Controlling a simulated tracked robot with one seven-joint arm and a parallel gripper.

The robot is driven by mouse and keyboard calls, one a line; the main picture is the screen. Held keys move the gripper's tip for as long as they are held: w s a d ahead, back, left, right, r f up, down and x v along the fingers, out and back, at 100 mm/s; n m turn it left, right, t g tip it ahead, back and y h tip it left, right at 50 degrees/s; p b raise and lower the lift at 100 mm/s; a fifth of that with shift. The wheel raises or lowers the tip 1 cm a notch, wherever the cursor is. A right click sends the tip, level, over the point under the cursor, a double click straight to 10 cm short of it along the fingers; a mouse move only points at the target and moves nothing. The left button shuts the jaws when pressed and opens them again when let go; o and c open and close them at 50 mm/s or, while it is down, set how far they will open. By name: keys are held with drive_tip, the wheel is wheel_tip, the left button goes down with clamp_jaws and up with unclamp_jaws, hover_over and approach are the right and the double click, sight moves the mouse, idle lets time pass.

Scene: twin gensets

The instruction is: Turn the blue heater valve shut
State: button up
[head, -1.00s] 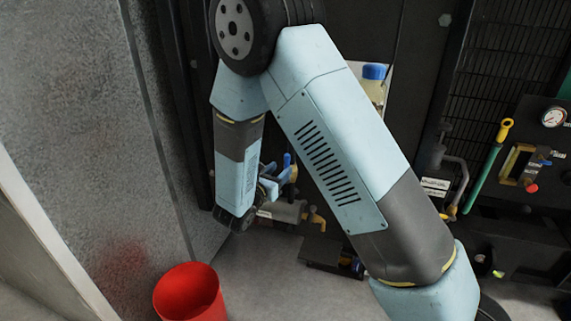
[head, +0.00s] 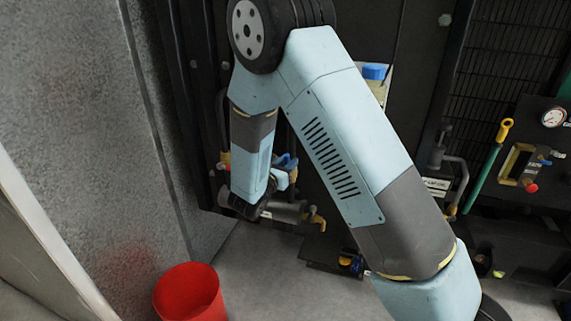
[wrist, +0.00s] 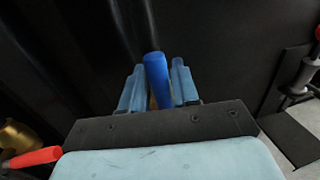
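The blue valve handle (wrist: 157,78) stands up between the two fingers of my gripper (wrist: 158,88) in the wrist view. One pale blue finger is on each side, very close to the handle. I cannot tell whether they touch it or leave a thin gap. In the head view, my gripper (head: 281,175) is at the blue handle (head: 286,160), low beside the dark wall. My forearm and fingers hide part of the handle, and the valve body under it is mostly hidden.
A red-handled part (wrist: 35,157) is at lower left in the wrist view. In the head view a yellow fitting (head: 316,219) is right of my gripper, and a red bucket (head: 189,292) stands on the floor below left. A grey wall (head: 90,130) rises at left.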

clamp_jaws()
